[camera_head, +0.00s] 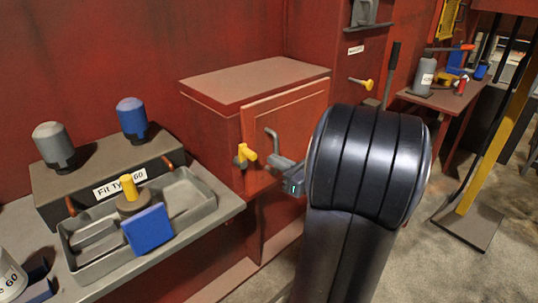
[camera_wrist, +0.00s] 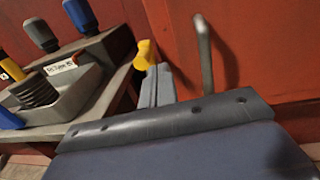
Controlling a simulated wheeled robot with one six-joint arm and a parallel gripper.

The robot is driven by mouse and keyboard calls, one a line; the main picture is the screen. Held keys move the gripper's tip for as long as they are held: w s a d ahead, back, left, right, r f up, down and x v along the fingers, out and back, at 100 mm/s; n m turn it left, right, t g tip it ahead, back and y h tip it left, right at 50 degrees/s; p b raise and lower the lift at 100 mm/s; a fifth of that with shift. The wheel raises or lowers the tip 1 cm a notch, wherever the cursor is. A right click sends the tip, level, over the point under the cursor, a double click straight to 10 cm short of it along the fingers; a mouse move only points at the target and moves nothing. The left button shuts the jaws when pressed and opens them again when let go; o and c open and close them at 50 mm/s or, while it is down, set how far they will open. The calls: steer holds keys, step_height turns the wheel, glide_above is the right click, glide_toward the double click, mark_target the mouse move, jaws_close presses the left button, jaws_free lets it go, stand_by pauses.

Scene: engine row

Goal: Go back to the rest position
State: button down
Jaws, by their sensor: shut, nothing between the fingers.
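My gripper (camera_head: 274,160) is shut and empty. It is in front of the red cabinet door (camera_head: 290,118), partly hidden behind my black arm in the head view. A yellow valve handle (camera_wrist: 146,54) appears just left of the fingertips in the wrist view and left of the gripper in the head view (camera_head: 245,153). I cannot tell whether the fingers touch anything.
A bench at left holds a grey tray (camera_head: 205,194) with a yellow-topped filter part and a blue block (camera_head: 148,229). A labelled box (camera_head: 60,190) carries grey and blue bottles. A side table (camera_head: 450,100) and yellow post (camera_head: 495,145) stand right. Open floor (camera_head: 430,260) lies at lower right.

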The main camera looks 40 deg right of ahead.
steer(key=shift+s+d+p, duration=0.15)
steer(key=shift+s+p, duration=0.05)
steer(key=shift+s, duration=1.3)
steer(key=shift+s+d+p, duration=0.1)
steer(key=shift+s+p, duration=0.05)
steer(key=shift+s, duration=1.3)
